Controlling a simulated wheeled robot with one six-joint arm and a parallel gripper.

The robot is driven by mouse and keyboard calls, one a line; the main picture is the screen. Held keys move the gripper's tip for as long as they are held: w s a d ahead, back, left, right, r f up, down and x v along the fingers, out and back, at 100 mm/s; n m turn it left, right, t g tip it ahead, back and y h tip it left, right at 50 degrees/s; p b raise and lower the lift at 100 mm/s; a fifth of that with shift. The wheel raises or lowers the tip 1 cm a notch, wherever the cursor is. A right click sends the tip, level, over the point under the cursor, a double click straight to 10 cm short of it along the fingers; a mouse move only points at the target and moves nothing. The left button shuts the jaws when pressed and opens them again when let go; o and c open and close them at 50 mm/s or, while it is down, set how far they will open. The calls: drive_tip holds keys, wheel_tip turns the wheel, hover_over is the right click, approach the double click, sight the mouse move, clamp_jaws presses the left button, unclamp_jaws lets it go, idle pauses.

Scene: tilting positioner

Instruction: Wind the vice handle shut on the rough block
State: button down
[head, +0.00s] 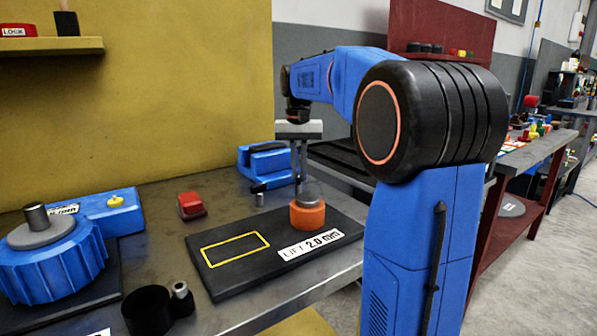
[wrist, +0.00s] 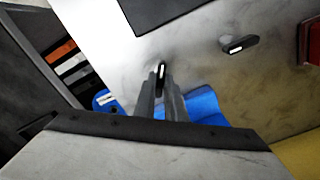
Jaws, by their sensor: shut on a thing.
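The blue vice (head: 262,163) stands at the back of the bench in the head view. Part of it shows in the wrist view (wrist: 203,105), behind the fingers. My gripper (head: 299,183) points down at the vice's right end. In the wrist view, my gripper's fingers (wrist: 161,88) are close together on a small dark piece with a pale face, which looks like the vice handle (wrist: 161,72). The fingers hide most of the handle. I cannot make out the rough block or how the jaws sit on it.
A black plate (head: 228,282) bears an orange cylinder (head: 308,215) in front of my gripper. A red block (head: 191,205), a small grey cylinder (head: 260,199) and a blue ribbed fixture (head: 50,270) stand to the left. The yellow wall (head: 180,110) rises behind.

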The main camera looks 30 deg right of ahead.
sight(299, 174)
drive_tip(key=m, duration=0.5)
drive_tip(key=shift+m, duration=0.3)
idle(0.5)
drive_tip(key=c, duration=1.8)
unclamp_jaws()
drive_tip(key=shift+r, duration=0.1)
wheel_tip(299, 174, up, 17)
drive_tip(key=shift+r, duration=0.1)
